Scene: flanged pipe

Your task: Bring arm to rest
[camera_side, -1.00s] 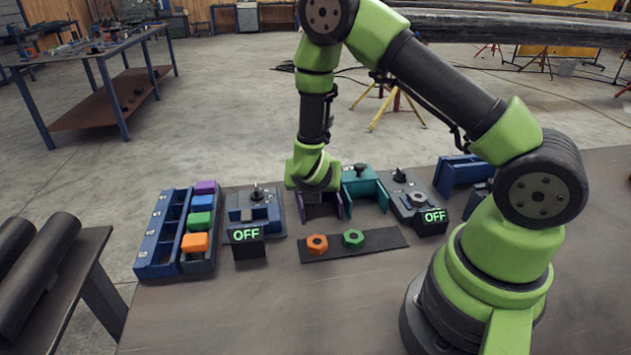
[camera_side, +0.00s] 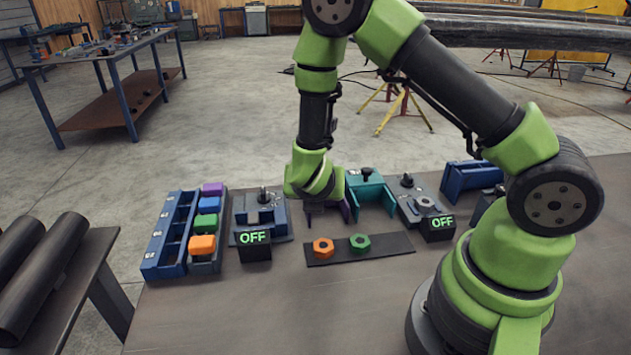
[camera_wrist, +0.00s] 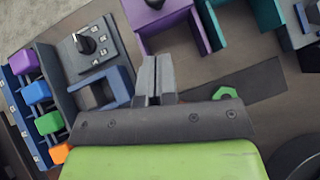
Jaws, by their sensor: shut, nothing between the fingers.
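My gripper (camera_wrist: 153,78) shows in the wrist view with its two dark fingers together and nothing between them. In the side view my green and black arm reaches over the work table, and its wrist hangs above the purple bracket (camera_side: 335,209); the fingers are hidden there. In the wrist view the fingers point between a blue fixture with a black knob (camera_wrist: 87,43) and the purple bracket (camera_wrist: 160,22). I cannot tell how high they are above the table.
A blue rack (camera_side: 168,240) and a tray with purple, blue, green and orange blocks (camera_side: 202,245) stand at the left. An orange nut (camera_side: 323,247) and a green nut (camera_side: 360,242) lie on a dark strip (camera_side: 395,243). Two displays (camera_side: 254,239) read OFF. The table front is clear.

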